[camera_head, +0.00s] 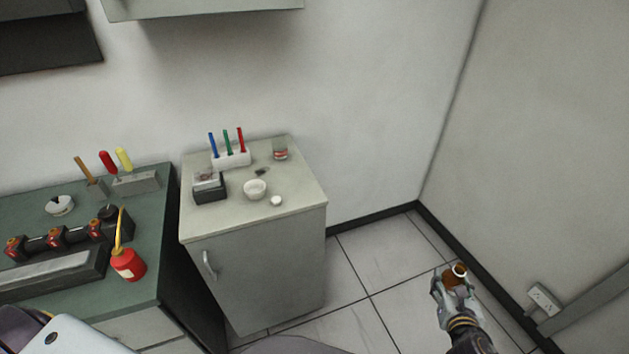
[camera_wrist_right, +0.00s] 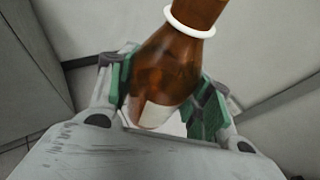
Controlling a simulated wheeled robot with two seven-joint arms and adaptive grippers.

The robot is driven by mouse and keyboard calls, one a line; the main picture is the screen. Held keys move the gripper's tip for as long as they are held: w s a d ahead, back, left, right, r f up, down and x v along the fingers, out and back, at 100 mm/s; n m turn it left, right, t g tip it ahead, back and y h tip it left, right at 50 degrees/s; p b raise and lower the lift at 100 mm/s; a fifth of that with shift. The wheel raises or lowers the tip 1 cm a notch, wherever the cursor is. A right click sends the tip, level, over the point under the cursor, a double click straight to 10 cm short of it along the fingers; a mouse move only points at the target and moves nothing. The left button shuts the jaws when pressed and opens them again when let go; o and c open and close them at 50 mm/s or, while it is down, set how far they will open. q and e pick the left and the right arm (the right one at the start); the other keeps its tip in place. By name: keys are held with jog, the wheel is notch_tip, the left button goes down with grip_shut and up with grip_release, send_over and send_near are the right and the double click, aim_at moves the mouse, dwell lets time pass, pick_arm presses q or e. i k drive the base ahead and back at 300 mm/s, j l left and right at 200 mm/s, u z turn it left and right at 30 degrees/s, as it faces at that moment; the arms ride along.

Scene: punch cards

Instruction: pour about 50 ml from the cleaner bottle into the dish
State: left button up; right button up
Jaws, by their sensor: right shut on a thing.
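My right gripper (camera_head: 449,287) is shut on a brown bottle (camera_head: 456,276) with a white ring at its neck. It holds the bottle in the air to the right of the cabinet, over the floor. In the right wrist view the bottle (camera_wrist_right: 168,75) sits between the two green-padded fingers (camera_wrist_right: 160,100), with part of a white label low on its side. The small white dish (camera_head: 255,189) stands on the cabinet top, well to the left of the gripper. A small white cap-like disc (camera_head: 276,201) lies beside it. My left gripper is not in view.
The cabinet top (camera_head: 300,202) also holds a rack of coloured pens (camera_head: 231,158), a dark box (camera_head: 209,188) and a small glass jar (camera_head: 280,150). A green workbench with a red oil can (camera_head: 128,263) stands at left. A wall rises at right; floor between is clear.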

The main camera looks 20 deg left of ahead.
aim_at(257, 195)
jog(key=i+l+z, duration=0.25)
jog(key=z, duration=0.2)
jog(key=i+l+u, duration=0.1)
jog(key=i, duration=0.4)
jog(key=i+l+u, duration=0.15)
jog(key=u, duration=0.3)
jog(key=i+l+u, duration=0.1)
jog(key=l+u, duration=0.2)
jog(key=u, duration=0.2)
jog(key=l+u, duration=0.25)
jog(key=u, duration=0.2)
jog(key=l+u, duration=0.3)
jog(key=u, duration=0.15)
jog(key=l+u, duration=0.3)
jog(key=u, duration=0.15)
jog(key=l+u, duration=0.25)
jog(key=u, duration=0.25)
jog(key=k, duration=0.05)
